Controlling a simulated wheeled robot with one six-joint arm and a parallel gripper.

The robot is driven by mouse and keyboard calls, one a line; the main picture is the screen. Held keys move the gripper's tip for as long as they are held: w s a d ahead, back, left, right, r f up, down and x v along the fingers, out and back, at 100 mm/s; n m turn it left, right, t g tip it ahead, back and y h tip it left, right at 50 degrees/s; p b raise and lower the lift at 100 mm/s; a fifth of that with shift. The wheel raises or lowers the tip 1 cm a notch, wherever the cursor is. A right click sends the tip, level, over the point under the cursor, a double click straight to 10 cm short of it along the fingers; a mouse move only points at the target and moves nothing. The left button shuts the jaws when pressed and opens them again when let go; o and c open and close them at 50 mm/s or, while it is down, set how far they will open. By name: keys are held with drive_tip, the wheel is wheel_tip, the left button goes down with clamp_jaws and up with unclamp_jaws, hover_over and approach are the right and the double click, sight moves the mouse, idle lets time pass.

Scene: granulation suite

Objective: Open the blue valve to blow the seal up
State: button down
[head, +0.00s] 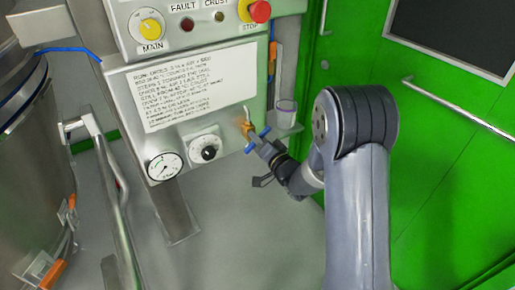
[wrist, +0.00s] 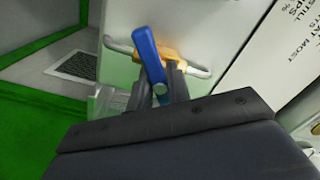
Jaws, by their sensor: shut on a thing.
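The blue valve handle (head: 250,147) is on a brass valve body (head: 247,128) at the right side of the grey control panel. In the wrist view the blue handle (wrist: 147,48) stands crosswise to the thin metal pipe (wrist: 196,70) through the brass body (wrist: 177,54). My gripper (wrist: 159,82) is shut on the blue handle, one dark finger on each side of its middle. In the head view my gripper (head: 260,144) reaches the valve from the lower right and hides part of the handle.
A pressure gauge (head: 165,167) and a black knob on a white dial (head: 206,149) are left of the valve. A clear cup (head: 285,112) is close on its right. A metal rail (head: 112,190) and a steel vessel (head: 25,170) stand left; a green door (head: 450,170) is right.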

drive_tip(key=n+b, duration=0.6)
drive_tip(key=shift+f+n, duration=0.3)
drive_tip(key=shift+r+n+b, duration=0.15)
drive_tip(key=shift+n+b, duration=1.55)
drive_tip(key=shift+n, duration=0.3)
drive_tip(key=c, duration=1.3)
unclamp_jaws()
drive_tip(key=shift+r, duration=0.1)
drive_tip(key=shift+s+d, duration=0.1)
drive_tip(key=p+v, duration=0.1)
drive_tip(key=v, duration=0.9)
drive_tip(key=shift+s+d+p, duration=0.2)
drive_tip(key=shift+s+p, duration=0.05)
drive_tip(key=shift+p, duration=0.15)
